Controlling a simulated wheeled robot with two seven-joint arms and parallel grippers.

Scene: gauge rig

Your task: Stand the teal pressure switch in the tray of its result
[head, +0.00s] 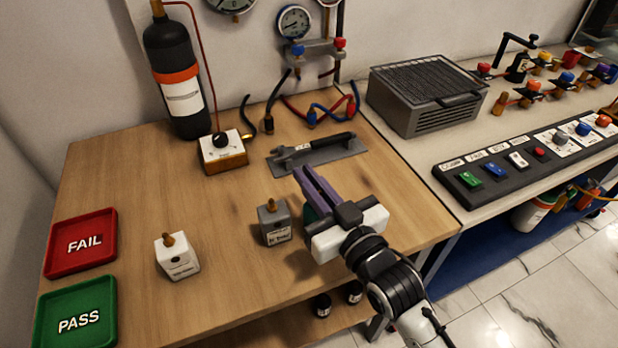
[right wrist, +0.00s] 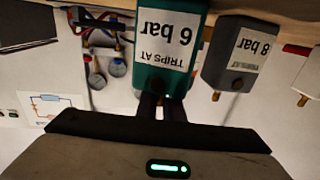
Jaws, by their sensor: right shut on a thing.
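The teal pressure switch (right wrist: 165,45) is between the fingers of my right gripper (head: 304,174), which is shut on it. In the right wrist view its label reads "TRIPS AT 6 bar", upside down. In the head view only a dark teal sliver (head: 308,213) shows beside the gripper; the rest is hidden. I cannot tell whether it touches the bench. The red FAIL tray (head: 84,263) and the green PASS tray (head: 75,297) lie empty at the bench's left edge. My left gripper is not in view.
A grey switch (head: 274,222), labelled 8 bar in the right wrist view (right wrist: 238,55), stands just left of my right gripper. A white switch (head: 177,257) stands between it and the trays. A boxed knob (head: 223,152), a wrench (head: 315,148) and a black cylinder (head: 178,80) are farther back.

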